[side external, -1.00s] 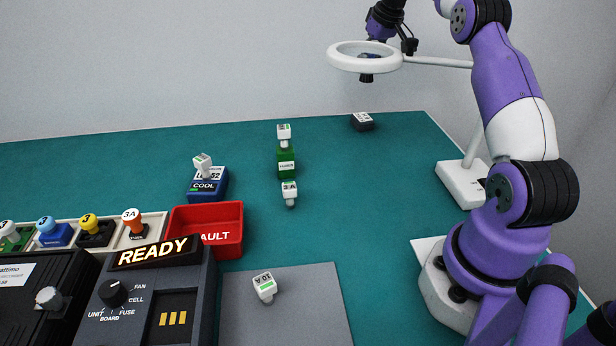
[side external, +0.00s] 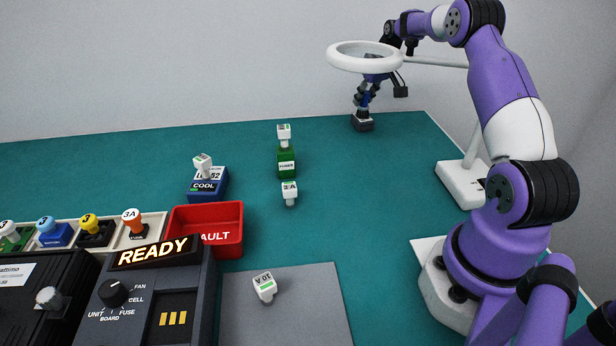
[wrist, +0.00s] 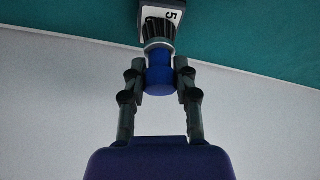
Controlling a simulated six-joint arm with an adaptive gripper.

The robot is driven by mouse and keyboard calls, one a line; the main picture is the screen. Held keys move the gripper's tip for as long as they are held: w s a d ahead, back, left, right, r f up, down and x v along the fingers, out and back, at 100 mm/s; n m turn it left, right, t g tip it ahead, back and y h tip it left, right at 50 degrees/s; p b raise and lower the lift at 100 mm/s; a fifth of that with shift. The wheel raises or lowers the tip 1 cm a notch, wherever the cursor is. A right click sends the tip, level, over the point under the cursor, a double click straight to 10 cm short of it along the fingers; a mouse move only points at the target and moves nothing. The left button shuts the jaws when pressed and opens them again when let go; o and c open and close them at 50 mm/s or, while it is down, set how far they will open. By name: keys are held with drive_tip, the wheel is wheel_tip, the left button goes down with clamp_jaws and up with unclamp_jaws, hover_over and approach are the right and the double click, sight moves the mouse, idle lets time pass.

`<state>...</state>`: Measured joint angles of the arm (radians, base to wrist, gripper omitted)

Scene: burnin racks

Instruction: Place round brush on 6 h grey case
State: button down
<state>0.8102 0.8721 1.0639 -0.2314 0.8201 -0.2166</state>
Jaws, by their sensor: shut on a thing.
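A dark grey case (side external: 362,124) with a white label stands at the back right of the green table. In the wrist view the case (wrist: 164,7) is at the top edge, and its label shows a mark like a 5. My gripper (side external: 361,99) is above it and points down. It is shut on the round brush (wrist: 160,75), which has a blue handle and dark ribbed bristles. The bristles overlap the case's label in the wrist view; I cannot tell if they touch it. Part of the case is hidden by the brush.
A white ring lamp (side external: 364,57) hangs close to my arm. The table's middle right is free.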

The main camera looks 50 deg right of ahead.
drive_tip(key=c, duration=0.6)
unclamp_jaws()
drive_tip(key=shift+f, duration=0.1)
drive_tip(key=v, duration=1.2)
